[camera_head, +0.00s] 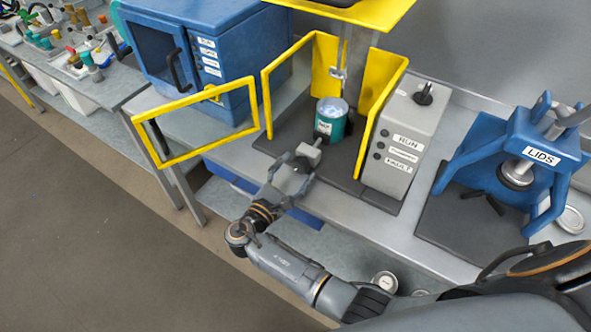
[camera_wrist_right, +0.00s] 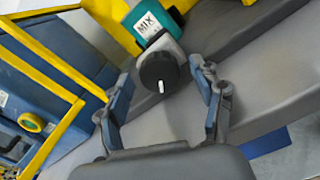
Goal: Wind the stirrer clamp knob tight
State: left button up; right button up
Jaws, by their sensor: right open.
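The clamp knob (camera_wrist_right: 158,72) is round and black with a white pointer mark. It sits on the front of a light grey clamp block (camera_head: 309,152), which is in front of the teal can labelled MIX (camera_head: 331,126). The can and label also show in the wrist view (camera_wrist_right: 148,24). My right gripper (camera_head: 297,169) is open in front of the knob. In the wrist view its fingers (camera_wrist_right: 163,78) stand on either side of the knob, with gaps visible. In the head view the gripper largely covers the knob. My left gripper is not in view.
Yellow guard panels (camera_head: 380,100) flank the can, and an open yellow door frame (camera_head: 197,128) stands to the left. A grey control box (camera_head: 406,140) is right of the can. A blue oven (camera_head: 200,55) and a blue LIDS press (camera_head: 530,150) stand farther out.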

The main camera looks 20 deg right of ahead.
notch_tip(320, 180, up, 10)
dwell(0.5)
jog(key=shift+d, duration=0.15)
